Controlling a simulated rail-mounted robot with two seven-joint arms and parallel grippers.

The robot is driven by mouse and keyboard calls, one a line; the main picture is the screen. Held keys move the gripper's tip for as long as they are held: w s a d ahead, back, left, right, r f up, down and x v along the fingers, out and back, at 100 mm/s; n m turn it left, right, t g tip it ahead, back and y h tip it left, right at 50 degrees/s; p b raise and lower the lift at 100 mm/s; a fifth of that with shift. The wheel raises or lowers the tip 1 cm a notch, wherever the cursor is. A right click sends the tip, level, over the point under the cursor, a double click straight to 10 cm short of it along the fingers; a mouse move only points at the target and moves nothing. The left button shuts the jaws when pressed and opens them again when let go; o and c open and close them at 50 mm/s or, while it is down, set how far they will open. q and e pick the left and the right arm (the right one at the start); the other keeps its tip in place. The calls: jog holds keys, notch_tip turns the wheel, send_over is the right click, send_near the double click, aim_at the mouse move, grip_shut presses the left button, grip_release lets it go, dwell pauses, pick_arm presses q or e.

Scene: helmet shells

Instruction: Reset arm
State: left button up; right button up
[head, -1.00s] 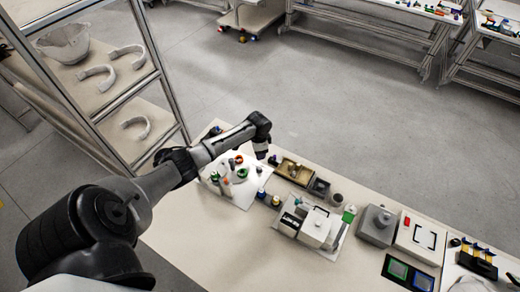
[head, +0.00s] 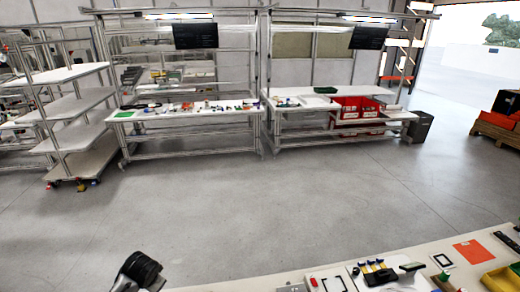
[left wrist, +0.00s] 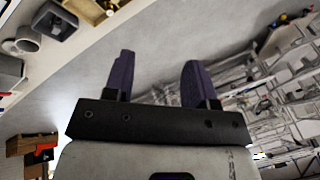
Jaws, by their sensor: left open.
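My left gripper (left wrist: 158,82) shows in the left wrist view with its two purple fingers apart and nothing between them. It is tilted, with grey floor behind the fingers. In the head view only a black part of my arm shows at the bottom left edge, and the gripper itself is not visible there. My right gripper is in neither view. No helmet shells are visible now.
A near white table (head: 312,270) runs along the bottom right, holding yellow-and-black parts (head: 376,273) and an orange sheet (head: 473,252). Workbenches (head: 187,113) and a shelf cart (head: 75,105) stand farther back. Open grey floor (head: 250,195) lies between.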

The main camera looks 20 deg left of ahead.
pick_arm(q)
jog(key=d+r+t, duration=0.3)
jog(key=d+r, duration=0.2)
jog(key=d, duration=0.4)
jog(key=s+d+r+m+t+h, duration=0.1)
jog(key=s+d+r+t, duration=0.1)
jog(key=s+d, duration=0.9)
jog(key=s+d+f+g+h, duration=0.15)
jog(key=s+d+f, duration=0.3)
jog(key=s, duration=0.55)
jog(key=s+d+f+g+h, duration=0.1)
jog(key=s+d+f+g, duration=0.2)
jog(key=s+f, duration=0.5)
jog(key=w+r+p+v, duration=0.1)
jog(key=w+p+v, duration=0.2)
jog(key=p+v, duration=1)
notch_tip(320, 180, up, 2)
jog(key=shift+s+d+r+n, duration=0.15)
jog(key=shift+s+r+n, duration=0.05)
jog(key=shift+n, duration=0.2)
jog(key=shift+w+f, duration=0.1)
